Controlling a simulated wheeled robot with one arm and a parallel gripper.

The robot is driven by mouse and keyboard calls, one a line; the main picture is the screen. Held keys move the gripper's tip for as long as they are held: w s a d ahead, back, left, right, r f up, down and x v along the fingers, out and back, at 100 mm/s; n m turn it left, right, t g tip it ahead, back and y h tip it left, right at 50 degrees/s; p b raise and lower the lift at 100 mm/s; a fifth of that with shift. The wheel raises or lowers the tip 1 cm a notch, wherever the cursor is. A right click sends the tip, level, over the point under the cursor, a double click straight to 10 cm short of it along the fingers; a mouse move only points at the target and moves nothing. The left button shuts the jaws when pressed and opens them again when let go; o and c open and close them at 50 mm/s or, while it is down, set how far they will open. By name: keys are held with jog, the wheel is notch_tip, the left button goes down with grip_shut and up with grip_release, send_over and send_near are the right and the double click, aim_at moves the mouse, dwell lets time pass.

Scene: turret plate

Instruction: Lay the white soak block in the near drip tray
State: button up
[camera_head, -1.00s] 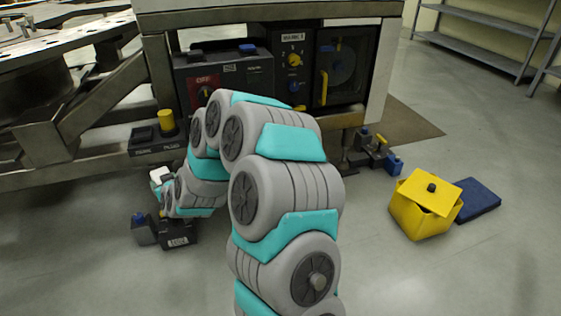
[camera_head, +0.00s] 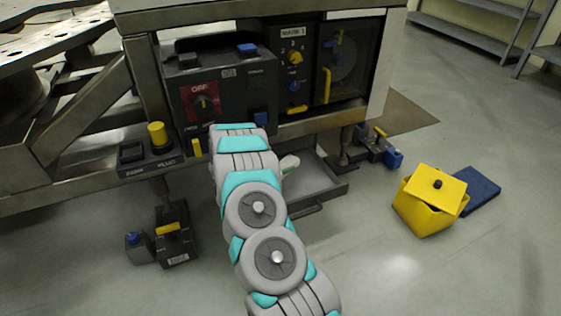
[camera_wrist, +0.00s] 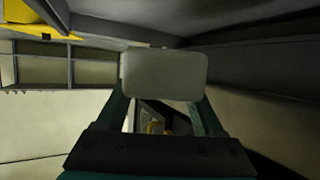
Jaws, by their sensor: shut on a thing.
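The white soak block (camera_wrist: 165,75) is held between the two fingers of my gripper (camera_wrist: 164,92) in the wrist view. In the head view a small pale end of the block (camera_head: 289,163) shows just right of my arm. It appears at the left part of a grey open tray (camera_head: 325,196) low under the cabinet. I cannot tell how high above the tray it is or whether it touches. My arm hides the gripper in the head view and covers the tray's left side. The visible tray floor looks empty.
The control panel (camera_head: 215,92) overhangs behind the tray. A black box with a yellow handle (camera_head: 176,240) stands on the floor at left. A fixture with a blue block (camera_head: 393,159) is right of the tray. A yellow bin (camera_head: 425,215) stands farther right on open floor.

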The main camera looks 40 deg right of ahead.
aim_at(286, 186)
jog(key=shift+s+d+f+m+g, duration=0.25)
jog(key=shift+d+f+m+g, duration=0.15)
jog(key=shift+d+f, duration=0.15)
jog(key=shift+a+f+b, duration=0.1)
jog(key=shift+f+b, duration=1.5)
jog(key=shift+f, duration=1.7)
jog(key=shift+f, duration=0.3)
